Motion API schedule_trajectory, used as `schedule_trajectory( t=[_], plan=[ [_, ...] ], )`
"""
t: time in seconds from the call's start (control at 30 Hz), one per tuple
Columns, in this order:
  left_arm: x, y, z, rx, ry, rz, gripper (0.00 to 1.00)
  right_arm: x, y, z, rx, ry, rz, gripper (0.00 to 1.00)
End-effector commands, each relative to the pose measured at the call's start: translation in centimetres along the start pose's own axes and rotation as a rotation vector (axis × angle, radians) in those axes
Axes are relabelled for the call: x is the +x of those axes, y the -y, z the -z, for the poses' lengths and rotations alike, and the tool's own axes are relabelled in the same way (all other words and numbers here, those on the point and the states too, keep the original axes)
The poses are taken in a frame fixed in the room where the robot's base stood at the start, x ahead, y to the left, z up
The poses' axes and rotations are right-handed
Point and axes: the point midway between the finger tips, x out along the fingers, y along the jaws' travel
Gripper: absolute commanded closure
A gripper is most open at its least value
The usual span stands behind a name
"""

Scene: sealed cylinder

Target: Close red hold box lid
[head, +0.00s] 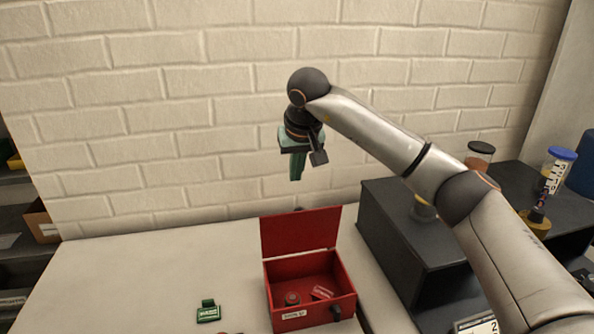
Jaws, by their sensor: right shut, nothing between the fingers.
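The red hold box (311,319) stands on the white table with its lid (300,232) raised upright at the back. Inside it lie a small round dark-red piece and a red tag. A label is on its front wall, and a dark knob is at its front right. My right gripper (296,177) points down in the air above and behind the lid, in front of the wall. Its fingers are shut and hold nothing, and it is apart from the box. My left gripper is not in view.
A green tag (208,313) lies on the white table (150,275) left of the box. A dark cabinet (395,240) stands close on the right, with jars (480,152) on top. A brick wall closes the back. The table's left part is clear.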

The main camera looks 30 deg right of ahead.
Motion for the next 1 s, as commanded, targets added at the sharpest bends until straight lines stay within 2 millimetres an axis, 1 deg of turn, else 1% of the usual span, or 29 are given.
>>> schedule_trajectory(
  t=[0.03,0.2,0.3,0.33,0.4,0.5,0.7,1.0],
  plan=[
    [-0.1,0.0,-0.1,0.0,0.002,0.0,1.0,1.2,0.0,-0.1,0.001,0.005,-0.001,1.0],
    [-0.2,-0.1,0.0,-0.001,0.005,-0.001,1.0,5.0,0.0,-0.2,0.001,0.006,-0.001,1.0],
    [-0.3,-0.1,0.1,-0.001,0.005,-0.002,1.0,7.2,0.0,-0.1,0.002,0.006,0.0,1.0],
    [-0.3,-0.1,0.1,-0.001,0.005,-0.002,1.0,7.4,0.0,-0.2,0.001,0.004,-0.001,1.0],
    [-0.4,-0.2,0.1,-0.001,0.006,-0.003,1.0,6.8,0.0,-1.0,-0.002,-0.001,0.002,1.0],
    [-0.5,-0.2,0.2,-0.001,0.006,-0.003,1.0,6.4,0.0,-2.0,-0.002,0.0,0.0,1.0],
    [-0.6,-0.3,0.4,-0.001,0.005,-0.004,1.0,5.9,0.0,-3.4,0.001,0.001,0.001,1.0],
    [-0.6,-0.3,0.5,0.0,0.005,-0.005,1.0,5.7,0.0,-3.9,0.001,0.001,0.001,1.0]
  ],
)
